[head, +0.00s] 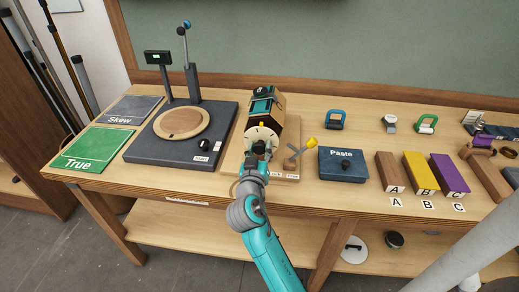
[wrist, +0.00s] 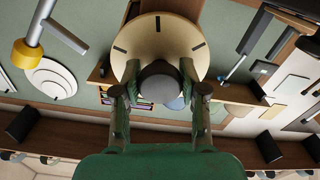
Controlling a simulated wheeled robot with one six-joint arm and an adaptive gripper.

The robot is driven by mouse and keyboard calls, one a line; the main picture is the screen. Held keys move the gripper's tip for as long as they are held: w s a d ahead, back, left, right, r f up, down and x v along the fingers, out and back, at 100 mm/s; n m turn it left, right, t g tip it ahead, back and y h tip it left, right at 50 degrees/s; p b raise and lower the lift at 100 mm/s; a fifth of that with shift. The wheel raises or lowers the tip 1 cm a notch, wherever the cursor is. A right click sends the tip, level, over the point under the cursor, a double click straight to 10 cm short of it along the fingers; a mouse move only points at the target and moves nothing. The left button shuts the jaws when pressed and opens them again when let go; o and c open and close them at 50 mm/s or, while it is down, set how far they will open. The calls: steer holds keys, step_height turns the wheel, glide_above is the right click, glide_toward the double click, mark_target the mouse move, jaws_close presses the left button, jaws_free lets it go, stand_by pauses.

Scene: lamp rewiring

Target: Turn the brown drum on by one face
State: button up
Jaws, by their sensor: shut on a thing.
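The brown drum (head: 278,103) lies on a wooden base on the bench, with flat faces and dark and teal parts on top. A cream disc (head: 263,134) with dark tick marks is on its front end, and a small yellow mark shows at its top. The disc also shows in the wrist view (wrist: 160,35), with a dark round knob (wrist: 160,82) at its middle. My gripper (wrist: 159,92) is shut on this knob, one finger on each side. In the head view my gripper (head: 258,156) covers the knob and the disc's lower part.
A lever with a yellow ball (head: 311,142) stands close to the right of my gripper. The blue Paste box (head: 343,165) is further right, beside brown, yellow and purple blocks. A dark stand with a wooden turntable (head: 182,122) is at the left.

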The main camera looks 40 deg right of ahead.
steer(key=shift+n, duration=4.7)
steer(key=o, duration=1.1)
steer(key=shift+o, duration=0.2)
steer(key=v, duration=1.2)
